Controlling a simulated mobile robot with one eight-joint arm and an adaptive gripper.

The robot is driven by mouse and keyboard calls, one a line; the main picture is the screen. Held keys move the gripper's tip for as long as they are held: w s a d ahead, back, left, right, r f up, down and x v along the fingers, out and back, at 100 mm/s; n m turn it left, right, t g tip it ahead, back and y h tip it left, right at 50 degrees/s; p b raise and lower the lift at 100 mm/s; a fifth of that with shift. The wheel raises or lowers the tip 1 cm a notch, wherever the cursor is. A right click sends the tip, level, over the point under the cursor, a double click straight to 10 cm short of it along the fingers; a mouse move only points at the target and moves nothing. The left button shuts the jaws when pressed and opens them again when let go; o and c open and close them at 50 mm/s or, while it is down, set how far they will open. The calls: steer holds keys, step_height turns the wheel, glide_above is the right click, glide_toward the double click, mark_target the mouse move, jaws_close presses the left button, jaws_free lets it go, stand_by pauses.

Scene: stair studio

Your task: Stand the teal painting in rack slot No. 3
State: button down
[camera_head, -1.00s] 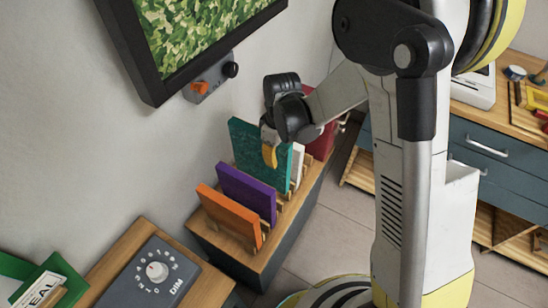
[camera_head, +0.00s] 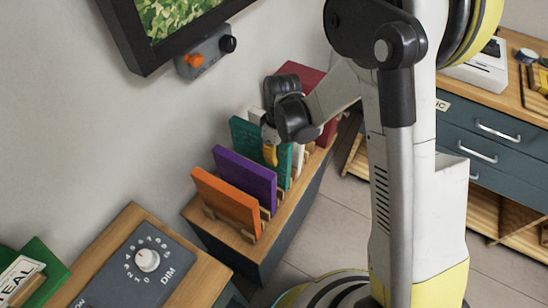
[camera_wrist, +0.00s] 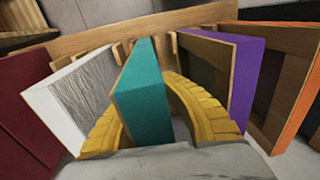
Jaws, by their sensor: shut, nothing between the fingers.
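The teal painting (camera_head: 246,139) stands upright in the wooden rack on the cabinet, between the purple painting (camera_head: 246,178) and a white-edged one (camera_head: 256,115). No slot numbers are readable. My gripper (camera_head: 270,154) is low at the teal painting's near end, one yellow finger against its side in the picture. In the wrist view, the teal painting (camera_wrist: 143,92) runs up the middle, with yellow parts of my gripper (camera_wrist: 150,118) showing on both sides. The fingertips are hidden by it. My gripper is shut without a grip on it.
The orange painting (camera_head: 226,202) stands at the near end of the rack, a dark red one (camera_head: 303,86) at the far end. The wall with a framed picture (camera_head: 150,50) is close on the left. A dimmer box (camera_head: 142,268) sits in front.

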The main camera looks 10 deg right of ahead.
steer(key=shift+f, duration=1.65)
steer(key=c, duration=1.5)
jaws_free()
steer(key=shift+c, duration=0.2)
steer(key=shift+r, duration=0.1)
step_height(320, 180, up, 8)
steer(key=shift+w+d, duration=0.2)
steer(key=shift+d, duration=0.15)
